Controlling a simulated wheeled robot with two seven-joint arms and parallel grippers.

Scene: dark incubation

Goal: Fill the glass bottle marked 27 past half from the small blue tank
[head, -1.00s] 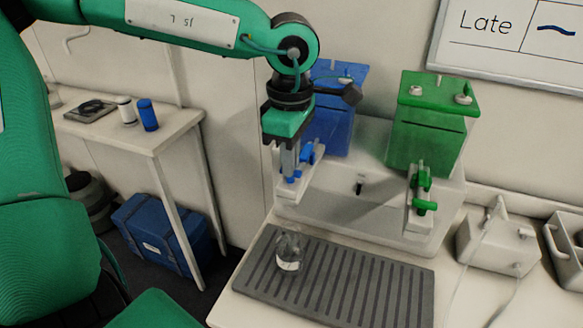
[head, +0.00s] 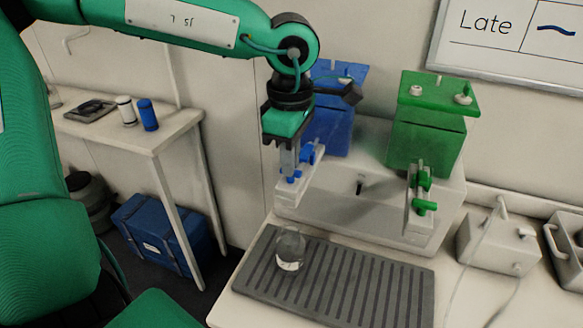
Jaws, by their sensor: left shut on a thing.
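The small blue tank (head: 331,128) stands at the back on a pale stand, partly hidden behind my left arm. Its blue tap (head: 307,153) sits on the pale plate at the front. My left gripper (head: 290,172) points down at this tap and is shut on it; the fingers hide part of it. A clear glass bottle (head: 290,246) with a white label (head: 288,266) stands upright on the grey slatted tray (head: 393,292), below the tap. The label is too small to read, and the liquid level is not clear. My right gripper is out of view.
A green tank (head: 428,139) with a green tap (head: 422,190) stands right of the blue one. A pale box (head: 497,243) is further right. The tray's right part is clear. A side table (head: 150,135) stands at left, a blue case (head: 160,235) below it.

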